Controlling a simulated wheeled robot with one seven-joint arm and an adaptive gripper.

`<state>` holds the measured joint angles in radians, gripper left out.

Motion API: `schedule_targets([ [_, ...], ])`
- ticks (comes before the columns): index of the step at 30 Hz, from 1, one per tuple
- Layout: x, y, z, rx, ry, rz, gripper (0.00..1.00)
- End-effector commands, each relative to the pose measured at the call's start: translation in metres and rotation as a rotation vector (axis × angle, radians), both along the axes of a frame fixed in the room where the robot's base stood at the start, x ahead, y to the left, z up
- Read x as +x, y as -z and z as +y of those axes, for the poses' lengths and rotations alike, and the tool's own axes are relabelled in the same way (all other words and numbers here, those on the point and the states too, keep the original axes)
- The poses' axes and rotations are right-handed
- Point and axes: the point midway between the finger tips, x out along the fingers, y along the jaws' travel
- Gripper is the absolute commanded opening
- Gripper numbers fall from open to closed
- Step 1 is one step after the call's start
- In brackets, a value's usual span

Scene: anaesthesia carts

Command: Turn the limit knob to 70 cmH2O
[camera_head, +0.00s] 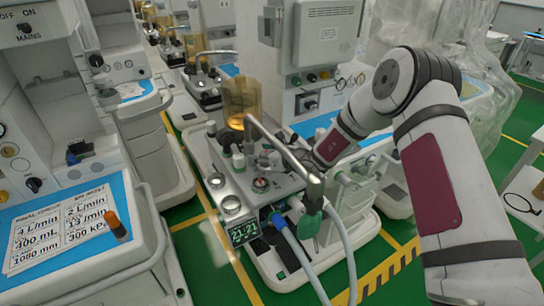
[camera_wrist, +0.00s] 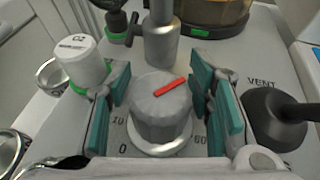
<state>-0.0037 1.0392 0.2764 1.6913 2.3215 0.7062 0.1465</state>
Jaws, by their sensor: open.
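The limit knob (camera_wrist: 157,115) is a grey faceted dial on a pale round base in the wrist view. Its red pointer line slants up and to the right. The scale marks 0, 10 and 60 show around it; the rest of the scale is hidden or unreadable. My gripper (camera_wrist: 160,92) is open, with teal pads to the left and right of the knob. I cannot tell whether either pad touches it. In the head view my gripper (camera_head: 278,160) is over the cart's top panel, and I cannot make out the knob there.
In the wrist view, a white O2 cylinder-shaped part (camera_wrist: 82,60) stands left and a dark VENT fitting (camera_wrist: 275,118) right. A metal post (camera_wrist: 160,40) and amber canister (camera_wrist: 215,14) stand behind. In the head view, a bent metal pipe (camera_head: 285,150) crosses near my gripper.

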Motion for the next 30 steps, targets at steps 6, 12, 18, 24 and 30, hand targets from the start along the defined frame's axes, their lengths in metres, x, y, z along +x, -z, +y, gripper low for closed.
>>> schedule_targets([
  [6, -0.026, -0.016, -0.03, -0.002, 0.004, 0.002, 0.47],
  [12, -0.05, -0.031, -0.056, -0.002, 0.002, 0.001, 0.47],
  [18, -0.065, -0.039, -0.072, -0.003, 0.002, 0.001, 0.47],
  [24, -0.07, -0.041, -0.075, -0.002, 0.001, 0.002, 0.47],
  [30, -0.069, -0.041, -0.075, -0.002, 0.001, 0.002, 0.52],
])
